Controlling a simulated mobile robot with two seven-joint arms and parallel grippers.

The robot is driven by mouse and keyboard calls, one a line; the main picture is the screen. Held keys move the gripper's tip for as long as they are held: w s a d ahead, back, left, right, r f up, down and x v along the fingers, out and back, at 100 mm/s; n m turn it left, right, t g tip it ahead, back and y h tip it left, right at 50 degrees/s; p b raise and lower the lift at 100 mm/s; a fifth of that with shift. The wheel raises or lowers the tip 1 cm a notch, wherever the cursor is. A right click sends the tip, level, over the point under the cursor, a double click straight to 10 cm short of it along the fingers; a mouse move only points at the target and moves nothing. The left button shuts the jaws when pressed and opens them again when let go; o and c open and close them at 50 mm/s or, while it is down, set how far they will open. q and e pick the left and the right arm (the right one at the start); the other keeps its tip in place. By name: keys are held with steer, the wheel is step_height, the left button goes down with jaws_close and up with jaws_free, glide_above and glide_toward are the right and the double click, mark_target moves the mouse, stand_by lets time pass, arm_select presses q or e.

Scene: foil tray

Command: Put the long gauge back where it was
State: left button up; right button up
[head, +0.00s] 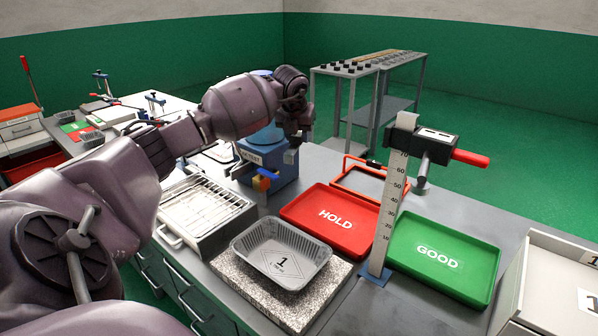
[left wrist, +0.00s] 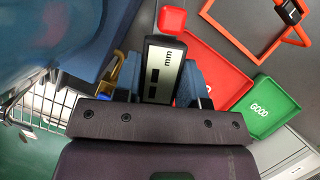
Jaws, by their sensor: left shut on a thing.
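My left gripper (head: 290,155) is beside a blue stand (head: 268,160) at the back of the bench. In the left wrist view its two blue-grey fingers (left wrist: 162,85) are shut on a dark gauge with a pale "mm" display (left wrist: 163,70). A red piece (left wrist: 172,20) shows just past the gauge's end; I cannot tell whether it belongs to it. The gauge's far part is hidden, and the head view barely shows it. A tall scale gauge (head: 388,215) with a black head and red handle stands upright between the red and green trays. My right gripper is not in view.
A foil tray (head: 245,242) sits on a speckled slab (head: 330,292). The red HOLD tray (head: 300,208), green GOOD tray (head: 485,270) and a red frame (head: 345,172) lie to the right. A white rack (head: 190,237) stands left, and a pale box (head: 565,270) at far right.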

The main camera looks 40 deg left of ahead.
arm_select(q)
step_height(320, 180, down, 11)
steer(key=shift+r+b, duration=0.1)
steer(key=shift+b, duration=0.3)
steer(key=shift+f, duration=0.3)
steer(key=shift+r, duration=0.1)
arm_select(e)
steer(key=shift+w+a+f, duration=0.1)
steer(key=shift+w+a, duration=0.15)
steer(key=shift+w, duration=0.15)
arm_select(q)
steer(key=shift+f, duration=0.35)
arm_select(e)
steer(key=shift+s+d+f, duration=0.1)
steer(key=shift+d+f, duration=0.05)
arm_select(q)
steer(key=shift+f, duration=0.2)
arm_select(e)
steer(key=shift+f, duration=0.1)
